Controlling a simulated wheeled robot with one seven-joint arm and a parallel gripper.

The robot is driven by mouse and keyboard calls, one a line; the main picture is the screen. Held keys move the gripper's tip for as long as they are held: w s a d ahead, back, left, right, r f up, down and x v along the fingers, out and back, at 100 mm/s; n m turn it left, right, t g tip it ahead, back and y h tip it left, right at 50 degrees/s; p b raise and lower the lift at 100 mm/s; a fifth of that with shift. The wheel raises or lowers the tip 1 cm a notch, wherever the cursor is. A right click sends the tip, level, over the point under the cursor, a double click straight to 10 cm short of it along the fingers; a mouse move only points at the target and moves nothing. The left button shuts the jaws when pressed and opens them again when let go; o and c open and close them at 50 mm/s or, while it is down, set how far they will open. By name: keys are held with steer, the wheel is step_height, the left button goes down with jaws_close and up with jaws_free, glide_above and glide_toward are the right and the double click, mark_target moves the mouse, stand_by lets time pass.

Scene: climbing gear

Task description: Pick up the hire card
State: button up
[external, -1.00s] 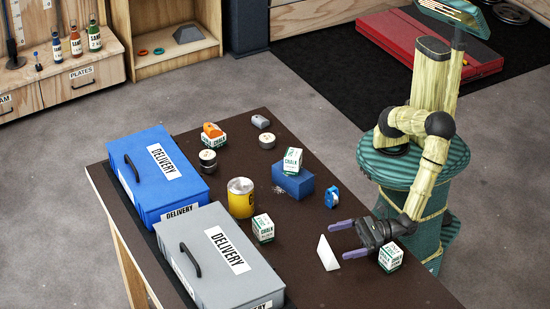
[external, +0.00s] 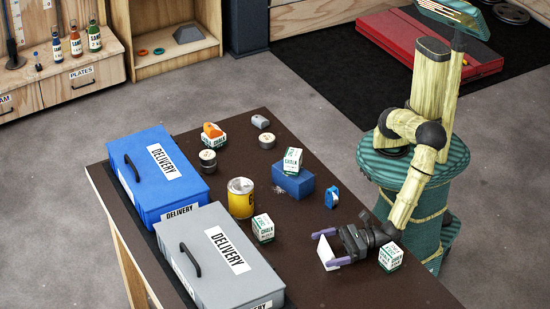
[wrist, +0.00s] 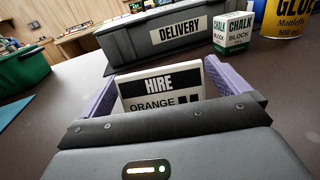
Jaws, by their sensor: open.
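The hire card (external: 327,254) is a white tent-shaped card standing on the dark table near its front right part. In the wrist view the card (wrist: 160,88) shows a black HIRE band with ORANGE below it. My gripper (external: 324,248) is open, low over the table, with its purple fingers on either side of the card. In the wrist view the fingers of my gripper (wrist: 168,88) flank the card; the right finger is very close to its edge, and I cannot tell whether they touch.
A chalk box (external: 390,257) stands close beside my wrist. Another chalk box (external: 263,228) and a yellow glue tin (external: 241,198) stand farther left. A grey delivery box (external: 218,262) and a blue delivery box (external: 158,178) line the left side. A blue block (external: 293,183) carries another chalk box.

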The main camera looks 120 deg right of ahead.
stand_by(0.4)
steer(key=c, duration=0.9)
steer(key=shift+o, duration=0.2)
steer(key=shift+r, duration=0.1)
step_height(320, 180, up, 10)
steer(key=shift+f+p, duration=0.1)
steer(key=shift+p, duration=0.55)
